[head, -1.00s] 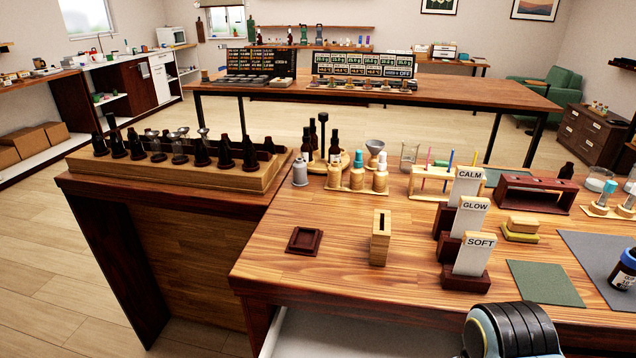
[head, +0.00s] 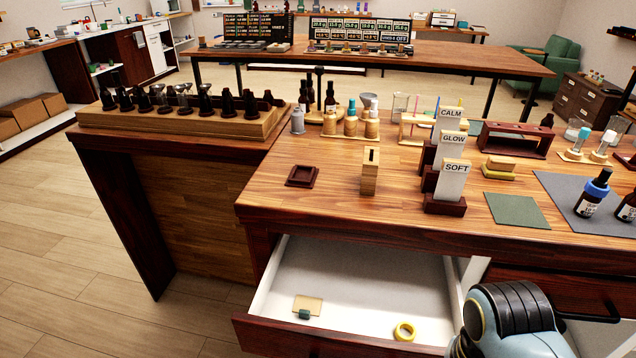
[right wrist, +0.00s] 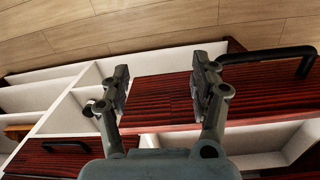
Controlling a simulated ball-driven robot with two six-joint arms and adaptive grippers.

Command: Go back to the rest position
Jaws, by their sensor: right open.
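My right gripper (right wrist: 161,85) is open in the right wrist view, its two fingers well apart with nothing between them. Behind the fingers are dark red drawer fronts (right wrist: 150,98). I cannot tell whether the fingertips touch the wood. In the head view only part of my right arm shows at the bottom right, and the gripper itself is hidden. My left gripper is in neither view. An open drawer (head: 360,290) under the bench holds a small tan piece with a dark clip (head: 307,306) and a yellow ring (head: 404,332).
The wooden bench (head: 300,215) carries card stands (head: 450,180), a slotted wooden block (head: 370,172), a dark square tray (head: 302,176) and dropper bottles (head: 592,195). A drawer handle (right wrist: 270,56) juts out near my right gripper. The floor (head: 60,270) at left is clear.

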